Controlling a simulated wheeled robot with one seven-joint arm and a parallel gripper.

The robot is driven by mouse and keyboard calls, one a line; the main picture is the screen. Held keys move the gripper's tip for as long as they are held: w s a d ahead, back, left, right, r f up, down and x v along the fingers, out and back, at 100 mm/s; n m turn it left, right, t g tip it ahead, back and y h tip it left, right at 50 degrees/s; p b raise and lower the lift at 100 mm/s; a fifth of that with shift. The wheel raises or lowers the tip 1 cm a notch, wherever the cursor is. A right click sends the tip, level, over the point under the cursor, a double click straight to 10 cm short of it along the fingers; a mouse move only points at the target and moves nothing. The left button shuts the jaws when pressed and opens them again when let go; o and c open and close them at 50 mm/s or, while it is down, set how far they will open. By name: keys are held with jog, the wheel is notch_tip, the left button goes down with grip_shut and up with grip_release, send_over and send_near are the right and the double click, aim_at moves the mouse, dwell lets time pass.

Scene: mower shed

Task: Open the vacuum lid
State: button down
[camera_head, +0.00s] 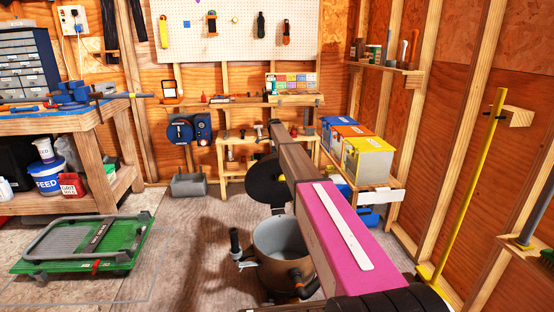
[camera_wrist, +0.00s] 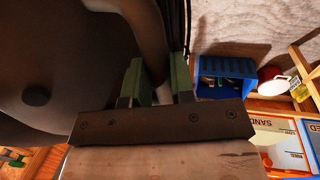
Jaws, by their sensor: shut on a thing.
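The vacuum drum (camera_head: 283,245) stands on the floor in the head view, its top uncovered and its grey inside visible. The dark round lid (camera_head: 262,180) is tipped up steeply behind the drum's rim, partly hidden by my arm. In the wrist view the lid (camera_wrist: 60,60) fills the left side, with a dark round knob on it. My gripper (camera_wrist: 158,78) has green fingers, shut on the curved lid handle (camera_wrist: 150,35) between them. My arm hides the gripper in the head view.
A blue bin (camera_wrist: 225,68) shows in the wrist view. A workbench (camera_head: 70,125) and a green folded platform (camera_head: 85,245) are at left. Floor between platform and drum is clear.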

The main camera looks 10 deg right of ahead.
jog(key=shift+g, duration=0.8)
jog(key=shift+w+a+f, duration=0.1)
jog(key=shift+w+f, duration=0.1)
jog(key=shift+w, duration=0.45)
jog(key=shift+w+d+f, duration=0.1)
jog(key=shift+w+f, duration=0.15)
jog(key=shift+w, duration=0.45)
jog(key=shift+w+a+f, duration=0.1)
jog(key=shift+w+f, duration=0.1)
jog(key=shift+w, duration=0.45)
jog(key=c, duration=1)
grip_release()
jog(key=v, duration=1)
jog(key=shift+r, duration=0.4)
